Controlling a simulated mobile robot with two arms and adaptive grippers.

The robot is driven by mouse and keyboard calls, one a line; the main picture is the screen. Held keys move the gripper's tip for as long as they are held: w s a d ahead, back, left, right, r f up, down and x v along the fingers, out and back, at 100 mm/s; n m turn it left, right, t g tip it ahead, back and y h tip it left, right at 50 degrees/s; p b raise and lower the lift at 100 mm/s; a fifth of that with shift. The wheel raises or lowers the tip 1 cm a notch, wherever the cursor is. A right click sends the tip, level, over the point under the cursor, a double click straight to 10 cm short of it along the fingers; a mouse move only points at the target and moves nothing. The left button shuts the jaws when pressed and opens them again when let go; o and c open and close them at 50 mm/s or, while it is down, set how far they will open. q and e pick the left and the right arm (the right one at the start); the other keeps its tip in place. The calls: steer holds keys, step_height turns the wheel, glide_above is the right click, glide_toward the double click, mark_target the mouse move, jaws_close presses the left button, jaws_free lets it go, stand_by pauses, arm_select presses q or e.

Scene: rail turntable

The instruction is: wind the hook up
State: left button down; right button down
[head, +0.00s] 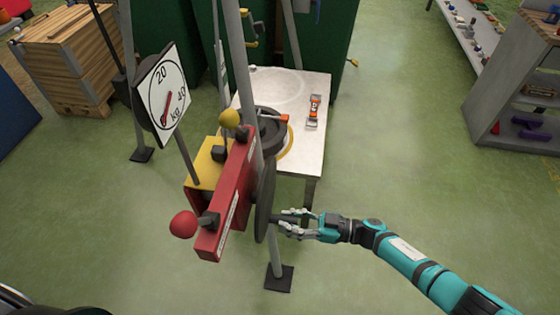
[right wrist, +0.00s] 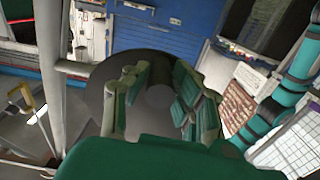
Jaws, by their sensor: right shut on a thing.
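A winch with a red housing (head: 228,195) and a yellow box (head: 205,165) is mounted on grey posts. A dark round wheel (head: 264,200) is on its right side, seen nearly edge-on in the head view. My right gripper (head: 290,219) is at the wheel's right face, shut on what looks like its handle. In the right wrist view the fingers (right wrist: 155,105) are on either side of a grey round part, with the dark wheel (right wrist: 97,85) behind. I cannot make out the hook. My left gripper is not in view.
A dial marked in kg (head: 160,95) stands left of the winch. A red ball knob (head: 183,224) and a yellow one (head: 229,118) stick out from it. Behind is a white table (head: 312,145) with a black round object and an orange-ended item (head: 314,110).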

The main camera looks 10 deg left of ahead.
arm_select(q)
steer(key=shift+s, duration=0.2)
arm_select(e)
steer(key=shift+s+f, duration=0.15)
steer(key=shift+s, duration=0.15)
steer(key=shift+s+r+m+p, duration=0.2)
steer(key=shift+s+m+p, duration=0.2)
steer(key=shift+m+p, duration=0.3)
steer(key=shift+s+m+p, duration=0.9)
steer(key=shift+m+p, duration=0.05)
steer(key=shift+m, duration=0.15)
steer(key=c, duration=0.9)
jaws_free()
steer(key=shift+r, duration=0.15)
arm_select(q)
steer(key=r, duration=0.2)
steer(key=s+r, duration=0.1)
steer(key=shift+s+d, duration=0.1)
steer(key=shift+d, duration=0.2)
arm_select(e)
steer(key=shift+w, duration=0.1)
steer(key=shift+d, duration=0.1)
